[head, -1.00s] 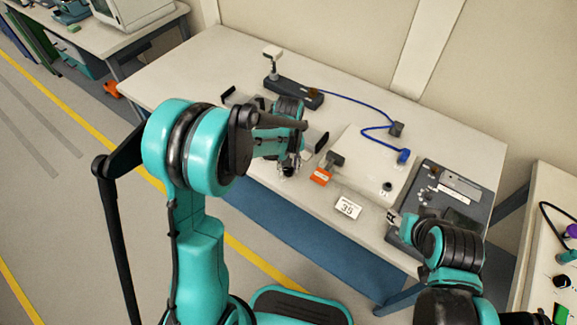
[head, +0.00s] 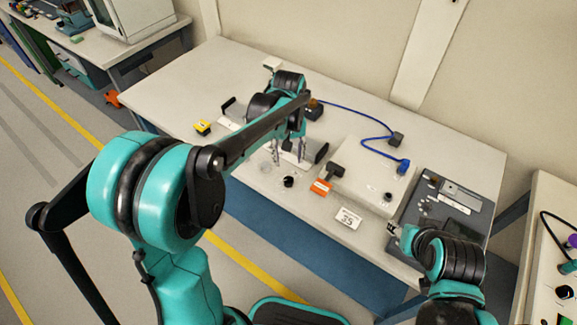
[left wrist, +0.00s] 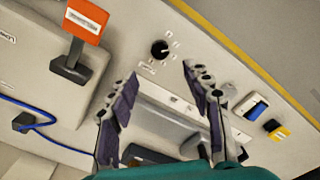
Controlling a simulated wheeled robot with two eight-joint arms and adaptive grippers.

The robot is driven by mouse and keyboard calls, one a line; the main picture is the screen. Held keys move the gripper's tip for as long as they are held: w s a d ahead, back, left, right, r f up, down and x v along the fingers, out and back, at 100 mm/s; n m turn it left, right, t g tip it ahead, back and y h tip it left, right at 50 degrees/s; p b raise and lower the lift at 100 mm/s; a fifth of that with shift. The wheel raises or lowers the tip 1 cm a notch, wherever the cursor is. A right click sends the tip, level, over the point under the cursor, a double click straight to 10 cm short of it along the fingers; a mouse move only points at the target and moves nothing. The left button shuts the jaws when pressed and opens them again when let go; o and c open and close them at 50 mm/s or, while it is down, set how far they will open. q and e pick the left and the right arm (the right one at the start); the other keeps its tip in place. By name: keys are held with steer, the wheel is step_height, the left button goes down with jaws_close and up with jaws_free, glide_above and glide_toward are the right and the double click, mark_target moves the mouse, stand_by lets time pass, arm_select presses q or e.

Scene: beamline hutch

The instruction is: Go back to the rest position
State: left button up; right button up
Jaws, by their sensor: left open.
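My left gripper (head: 288,158) hangs over the middle of the white table (head: 190,85), fingers pointing down. In the left wrist view its two fingers (left wrist: 159,74) are spread apart with nothing between them. Below them are a pale bar-like fixture (left wrist: 172,105) and a black knob (left wrist: 159,49). The knob also shows in the head view (head: 288,182), just in front of the gripper. My right gripper (head: 393,230) is at the front right of the table, by the dark tray (head: 410,213). It is small and partly hidden, so its jaw state is unclear.
A white box (head: 362,172) with an orange tag (head: 321,187) stands right of the left gripper. A blue cable (head: 362,117) runs behind it. A card marked 35 (head: 347,218) lies at the front edge. A yellow block (head: 203,127) sits left. The table's far left is clear.

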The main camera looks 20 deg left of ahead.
arm_select(q)
steer(key=shift+r, duration=0.65)
steer(key=s+a+r+m+t, duration=0.1)
steer(key=s+m+t, duration=0.1)
steer(key=s, duration=0.6)
steer(key=s+a+r+m+t, duration=0.1)
steer(key=s+r+m+t, duration=0.1)
steer(key=s+t, duration=0.3)
steer(key=s+m, duration=0.1)
steer(key=s, duration=0.3)
steer(key=shift+s+a, duration=0.15)
steer(key=shift+a, duration=0.25)
